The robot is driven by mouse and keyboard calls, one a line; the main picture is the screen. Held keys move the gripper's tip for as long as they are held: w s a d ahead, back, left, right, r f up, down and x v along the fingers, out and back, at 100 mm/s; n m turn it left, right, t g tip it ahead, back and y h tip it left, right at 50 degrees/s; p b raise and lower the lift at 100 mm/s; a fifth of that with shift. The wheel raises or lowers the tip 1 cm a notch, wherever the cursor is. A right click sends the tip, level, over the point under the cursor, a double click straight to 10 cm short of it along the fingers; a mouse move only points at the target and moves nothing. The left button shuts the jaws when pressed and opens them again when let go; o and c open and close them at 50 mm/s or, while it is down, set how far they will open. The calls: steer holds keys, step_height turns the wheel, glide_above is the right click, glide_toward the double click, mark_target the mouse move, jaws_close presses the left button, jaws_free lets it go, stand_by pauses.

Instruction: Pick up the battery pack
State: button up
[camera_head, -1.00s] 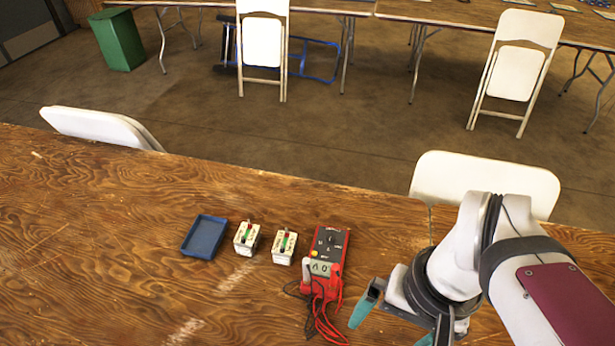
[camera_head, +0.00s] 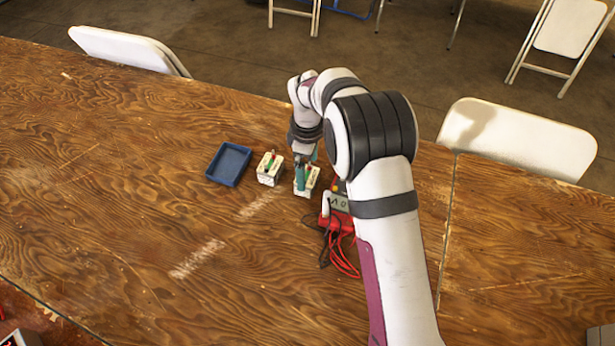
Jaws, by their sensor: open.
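Two small white box-shaped packs with red and green marks on top stand on the wooden table. The left pack (camera_head: 269,168) is clear of my arm. The right pack (camera_head: 309,183) is partly covered by my gripper (camera_head: 302,180), which points down over it with open jaws. A teal finger shows in front of this pack. I cannot tell which pack is the battery pack, or whether the fingers touch the right one.
A blue tray (camera_head: 229,164) lies left of the packs. A red meter (camera_head: 339,207) with red and black leads (camera_head: 342,255) sits to the right, partly hidden by my arm. White chairs stand behind the table (camera_head: 130,210).

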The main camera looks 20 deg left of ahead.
mark_target(307, 175)
step_height(307, 175, down, 5)
steer(key=shift+a+f, duration=0.1)
steer(key=c, duration=1.6)
